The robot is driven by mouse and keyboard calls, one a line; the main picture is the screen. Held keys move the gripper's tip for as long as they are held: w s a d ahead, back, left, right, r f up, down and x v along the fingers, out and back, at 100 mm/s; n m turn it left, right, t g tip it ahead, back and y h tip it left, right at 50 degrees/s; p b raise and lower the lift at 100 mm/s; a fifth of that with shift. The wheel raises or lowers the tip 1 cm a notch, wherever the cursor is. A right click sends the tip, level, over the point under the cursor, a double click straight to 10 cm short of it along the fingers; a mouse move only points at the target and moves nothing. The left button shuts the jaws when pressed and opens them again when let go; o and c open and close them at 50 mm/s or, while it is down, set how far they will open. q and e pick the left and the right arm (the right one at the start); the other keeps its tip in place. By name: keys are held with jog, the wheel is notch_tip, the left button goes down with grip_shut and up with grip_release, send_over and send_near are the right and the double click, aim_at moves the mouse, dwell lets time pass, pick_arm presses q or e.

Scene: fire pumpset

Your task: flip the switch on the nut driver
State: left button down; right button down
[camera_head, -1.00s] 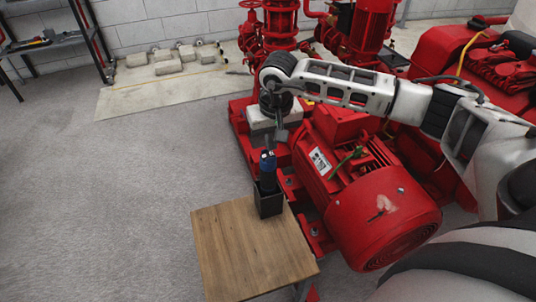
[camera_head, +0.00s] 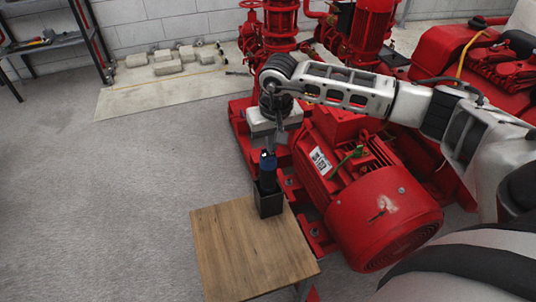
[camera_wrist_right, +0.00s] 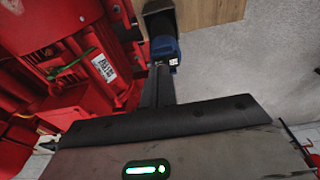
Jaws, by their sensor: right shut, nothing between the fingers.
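The nut driver (camera_head: 268,163), dark with a blue top, stands upright in a black holder (camera_head: 269,202) on a small wooden table. In the right wrist view the blue part of the nut driver (camera_wrist_right: 165,50) shows just beyond my fingertips. My right gripper (camera_head: 277,143) points down over the top of the nut driver, its fingers shut and empty. In the wrist view the closed fingers (camera_wrist_right: 160,70) reach the blue end; I cannot tell whether they touch it. The switch itself is too small to make out. My left gripper is not in view.
The wooden table (camera_head: 250,250) has a clear top in front of the holder. A large red motor (camera_head: 375,210) stands close on the right, with red pumps (camera_head: 280,20) behind. Grey floor (camera_head: 130,190) is free on the left.

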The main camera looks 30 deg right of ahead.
jog(key=shift+f, duration=0.35)
jog(key=shift+r, duration=0.1)
jog(key=shift+r+p, duration=2)
jog(key=shift+r, duration=1.45)
